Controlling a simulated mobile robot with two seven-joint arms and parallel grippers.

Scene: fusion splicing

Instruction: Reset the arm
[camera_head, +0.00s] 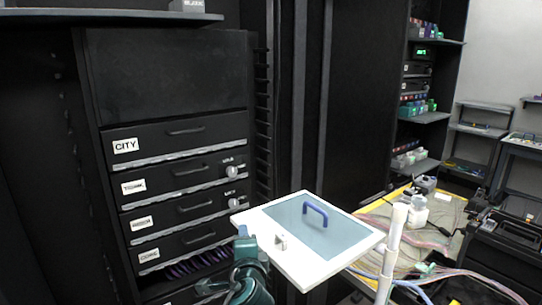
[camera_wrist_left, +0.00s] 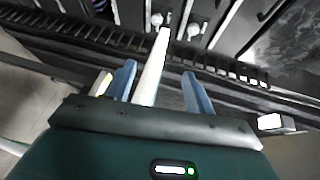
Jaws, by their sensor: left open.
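My left gripper (camera_wrist_left: 159,69) shows in the left wrist view with its two blue-grey fingers apart. A pale rod-like piece stands in the picture between the fingers; I cannot tell whether it touches them. In the head view, the teal end of my left arm (camera_head: 250,275) is at the bottom, in front of the rack drawers and just left of the white-framed panel; its fingertips are not clear there. My right gripper is not in view.
A black rack with labelled drawers (camera_head: 185,130) stands at the left. A white-framed panel with a blue handle (camera_head: 315,212) lies right of my left arm. A white post (camera_head: 393,245) rises beside it. A cluttered table with cables (camera_head: 430,240) is at the right.

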